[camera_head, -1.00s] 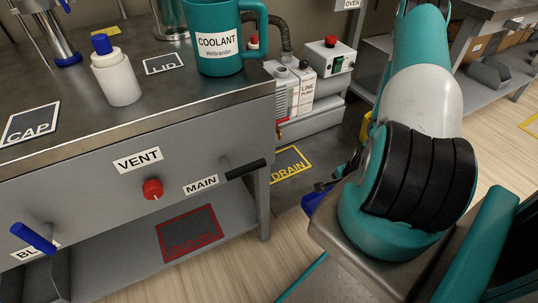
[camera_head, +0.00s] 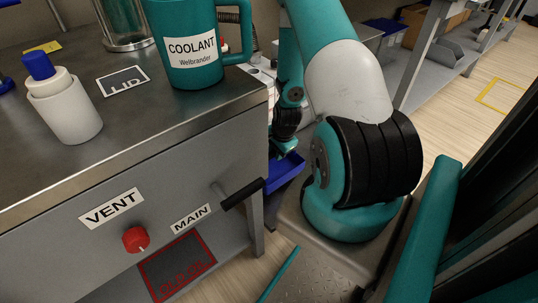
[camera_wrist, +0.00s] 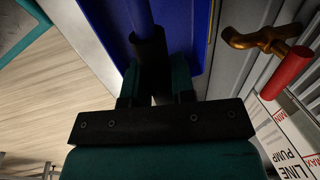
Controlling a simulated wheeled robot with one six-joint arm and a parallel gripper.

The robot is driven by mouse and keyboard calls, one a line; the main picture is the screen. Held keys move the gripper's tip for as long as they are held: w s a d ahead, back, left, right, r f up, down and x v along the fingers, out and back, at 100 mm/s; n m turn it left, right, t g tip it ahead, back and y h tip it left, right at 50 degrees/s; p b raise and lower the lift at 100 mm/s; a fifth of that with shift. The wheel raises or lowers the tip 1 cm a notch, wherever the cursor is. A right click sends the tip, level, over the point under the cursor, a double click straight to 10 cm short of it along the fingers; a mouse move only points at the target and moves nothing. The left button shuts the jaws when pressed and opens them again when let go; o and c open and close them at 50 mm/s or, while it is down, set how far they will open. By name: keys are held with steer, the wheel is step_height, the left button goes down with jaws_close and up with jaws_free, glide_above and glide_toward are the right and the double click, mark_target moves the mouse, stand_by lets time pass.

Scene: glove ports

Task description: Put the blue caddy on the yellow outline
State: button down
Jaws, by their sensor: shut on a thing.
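The blue caddy (camera_head: 287,172) is low beside the right end of the steel bench, partly hidden by my arm. In the wrist view, the caddy (camera_wrist: 200,30) fills the top middle, with a bar-like handle running between the fingers. My gripper (camera_wrist: 155,78) is shut on that handle; it also shows in the head view (camera_head: 286,143) above the caddy. Whether the caddy touches the floor cannot be told. A yellow outline (camera_head: 486,90) lies on the wooden floor at the far right, apart from the caddy. The DRAIN-labelled yellow outline seen earlier is hidden now.
The bench's black MAIN lever (camera_head: 243,194) juts out close to the caddy. Open floor lies at the right.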

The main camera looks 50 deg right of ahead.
steer(key=w+f+b, duration=0.1)
steer(key=w+f, duration=0.1)
steer(key=w+d+f+b, duration=0.1)
steer(key=w+b, duration=0.1)
steer(key=shift+w+f, duration=0.1)
steer(key=shift+f, duration=0.25)
steer(key=shift+r, duration=0.1)
steer(key=c, duration=1.2)
jaws_free()
steer(key=shift+c, duration=0.2)
step_height(320, 180, up, 12)
steer(key=s+p, duration=0.2)
steer(key=p, duration=0.3)
steer(key=shift+s+a, duration=0.2)
steer(key=shift+a, duration=0.05)
